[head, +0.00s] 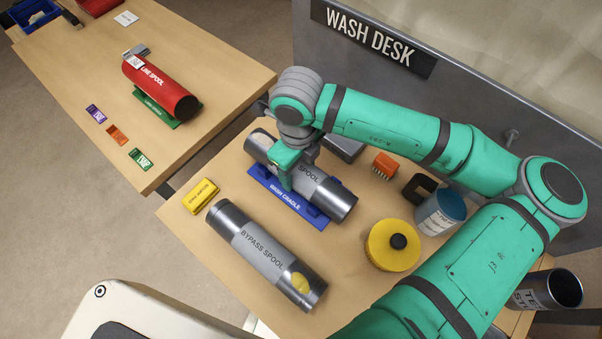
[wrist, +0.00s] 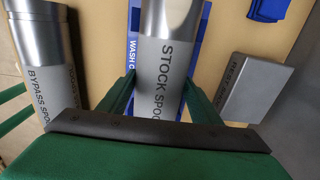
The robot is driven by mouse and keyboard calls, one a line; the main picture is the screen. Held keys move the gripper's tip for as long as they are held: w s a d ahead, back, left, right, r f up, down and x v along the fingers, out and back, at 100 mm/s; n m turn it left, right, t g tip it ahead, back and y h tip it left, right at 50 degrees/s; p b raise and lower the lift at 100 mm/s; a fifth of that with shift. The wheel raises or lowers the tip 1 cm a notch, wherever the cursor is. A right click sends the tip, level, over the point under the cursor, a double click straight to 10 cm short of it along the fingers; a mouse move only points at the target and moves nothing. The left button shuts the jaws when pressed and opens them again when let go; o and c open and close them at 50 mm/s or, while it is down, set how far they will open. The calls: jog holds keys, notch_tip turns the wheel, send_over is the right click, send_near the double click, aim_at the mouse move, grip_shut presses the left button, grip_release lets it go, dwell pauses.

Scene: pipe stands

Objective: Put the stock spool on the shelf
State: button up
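The stock spool (head: 325,190) is a grey metal pipe with a printed label. It lies in the blue wash cradle (head: 290,202) on the wash desk. It also shows in the wrist view (wrist: 168,55). My gripper (head: 289,172) is over the spool, with its green fingers down on either side of the pipe. In the wrist view the fingers (wrist: 160,92) are close to the spool's sides. Whether they press on it cannot be told. No shelf can be made out in either view.
The bypass spool (head: 262,252) lies beside the cradle, toward the front. A yellow box (head: 201,196), yellow round container (head: 392,246), orange brush (head: 385,165) and blue-topped can (head: 440,212) stand around. A red line spool (head: 160,88) rests on the other table (head: 60,60).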

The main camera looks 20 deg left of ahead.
aim_at(298, 166)
jog(key=shift+c, duration=0.4)
jog(key=c, duration=0.9)
jog(key=shift+a, duration=0.1)
jog(key=shift+r, duration=0.8)
jog(key=shift+r, duration=3.25)
jog(key=shift+f, duration=3.15)
jog(key=shift+r, duration=0.15)
